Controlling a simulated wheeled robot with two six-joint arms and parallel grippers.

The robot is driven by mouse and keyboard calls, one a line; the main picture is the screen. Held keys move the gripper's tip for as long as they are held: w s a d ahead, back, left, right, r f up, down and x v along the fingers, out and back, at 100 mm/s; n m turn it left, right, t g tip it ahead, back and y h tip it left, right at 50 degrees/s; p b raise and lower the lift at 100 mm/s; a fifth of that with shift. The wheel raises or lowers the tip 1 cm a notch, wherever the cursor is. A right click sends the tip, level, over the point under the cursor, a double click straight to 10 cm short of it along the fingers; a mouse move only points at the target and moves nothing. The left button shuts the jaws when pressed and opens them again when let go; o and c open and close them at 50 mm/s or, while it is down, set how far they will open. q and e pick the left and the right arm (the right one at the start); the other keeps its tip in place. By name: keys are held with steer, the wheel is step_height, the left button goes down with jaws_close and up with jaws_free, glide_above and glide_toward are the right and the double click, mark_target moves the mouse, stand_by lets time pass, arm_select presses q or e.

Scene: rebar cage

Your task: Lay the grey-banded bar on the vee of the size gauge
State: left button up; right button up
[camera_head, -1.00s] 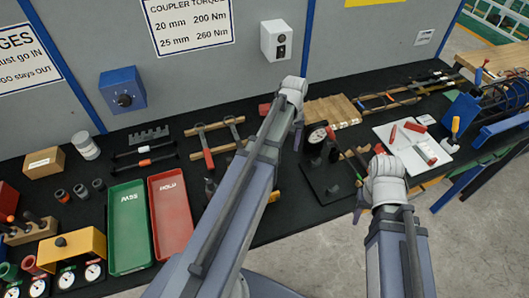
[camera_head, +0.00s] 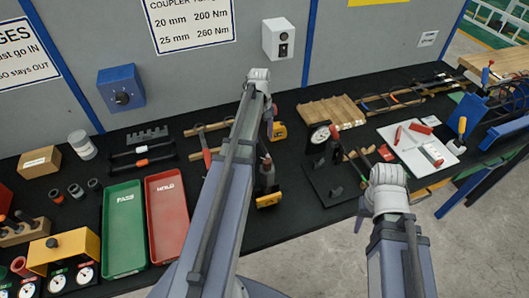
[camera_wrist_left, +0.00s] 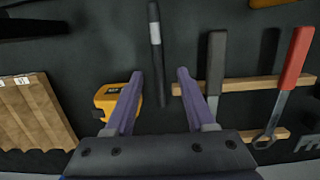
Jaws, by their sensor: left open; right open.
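The grey-banded bar (camera_wrist_left: 155,38) is dark and lies on the black bench mat in the left wrist view. My left gripper (camera_wrist_left: 159,73) is open above it, with the bar's lower end showing between its fingers in the picture. In the head view my left arm hides the bar and the left fingertips. A dial gauge (camera_head: 320,134) stands beside a black base plate (camera_head: 328,184) to the right of my left arm. It may be the size gauge; I cannot make out its vee. My right gripper (camera_head: 361,210) is open over the bench's front edge.
A yellow tape measure (camera_wrist_left: 113,100) lies beside the bar, near a ridged wooden block (camera_wrist_left: 30,110). Black-handled (camera_wrist_left: 216,62) and red-handled (camera_wrist_left: 296,60) wrenches lie on wooden rails. Green (camera_head: 124,230) and red (camera_head: 167,218) trays lie left; a white board (camera_head: 420,145) lies right.

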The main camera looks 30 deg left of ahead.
mark_target(264, 148)
arm_select(q)
steer(key=shift+d+f+b, duration=0.15)
steer(key=shift+f+b, duration=1.15)
steer(key=shift+b, duration=0.05)
steer(key=shift+d+f+b, duration=0.15)
steer(key=shift+f+b, duration=1.15)
steer(key=shift+r, duration=0.1)
steer(key=shift+c, duration=0.4)
jaws_close()
